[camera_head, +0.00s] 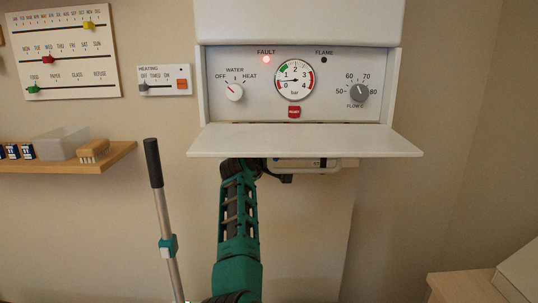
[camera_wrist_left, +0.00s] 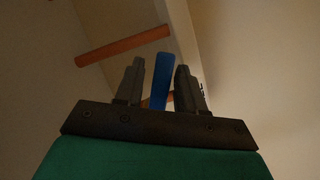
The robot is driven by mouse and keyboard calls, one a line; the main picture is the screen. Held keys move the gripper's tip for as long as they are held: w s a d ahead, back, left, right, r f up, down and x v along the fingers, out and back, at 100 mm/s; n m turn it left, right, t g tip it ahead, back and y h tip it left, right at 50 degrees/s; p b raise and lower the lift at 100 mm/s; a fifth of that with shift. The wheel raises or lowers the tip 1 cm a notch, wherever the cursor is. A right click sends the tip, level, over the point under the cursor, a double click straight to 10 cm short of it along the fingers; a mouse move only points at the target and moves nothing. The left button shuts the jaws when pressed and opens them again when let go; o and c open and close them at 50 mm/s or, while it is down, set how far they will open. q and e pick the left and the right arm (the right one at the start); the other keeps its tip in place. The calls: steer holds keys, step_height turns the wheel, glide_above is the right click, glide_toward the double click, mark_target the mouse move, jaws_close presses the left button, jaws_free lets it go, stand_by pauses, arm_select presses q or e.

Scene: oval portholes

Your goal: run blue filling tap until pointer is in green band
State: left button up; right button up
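The round pressure gauge (camera_head: 294,80) is on the white boiler's panel in the head view. Its dark pointer lies towards the left, near the low end of the scale and below the green band (camera_head: 284,70). The blue tap lever (camera_wrist_left: 161,78) shows in the left wrist view, under the boiler. My left gripper (camera_wrist_left: 160,82) is open, with one finger on each side of the lever in the picture and narrow gaps visible. I cannot tell how deep the lever sits between them. In the head view the boiler's flap hides this gripper and the tap. My right gripper is not in view.
The lowered white flap (camera_head: 305,140) juts out above my left arm. Copper-coloured pipes (camera_wrist_left: 122,46) run near the lever. A red fault lamp (camera_head: 266,59) is lit. A grey pole with a black grip (camera_head: 153,163) stands left of my arm; a wooden shelf (camera_head: 70,165) is farther left.

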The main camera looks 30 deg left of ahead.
arm_select(q)
steer(key=shift+o, duration=0.3)
steer(key=shift+s+f, duration=0.1)
steer(key=shift+s+d, duration=0.1)
steer(key=shift+s, duration=0.05)
steer(key=p+v, duration=0.1)
steer(key=v, duration=1.1)
steer(key=shift+s+r, duration=0.2)
stand_by(6.0)
